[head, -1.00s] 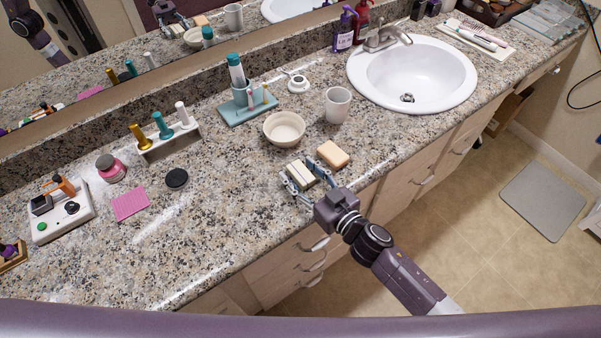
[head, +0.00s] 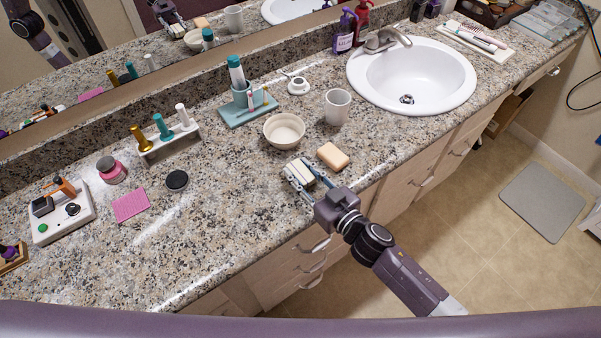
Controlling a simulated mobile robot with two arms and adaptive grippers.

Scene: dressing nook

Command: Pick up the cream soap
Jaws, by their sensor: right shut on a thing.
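The cream soap (head: 299,171) is a pale block near the front edge of the counter. My right gripper (head: 300,174) comes in from the front right and is shut on the cream soap, one finger along each side. The soap appears at counter height; I cannot tell whether it still touches the surface. A tan-orange soap bar (head: 333,156) lies just to the right, apart from the fingers. My left gripper is not in view.
A cream bowl (head: 284,130) and a white cup (head: 337,107) stand behind the soaps. A teal holder (head: 248,113) with a bottle is further back. The sink (head: 412,75) is to the right.

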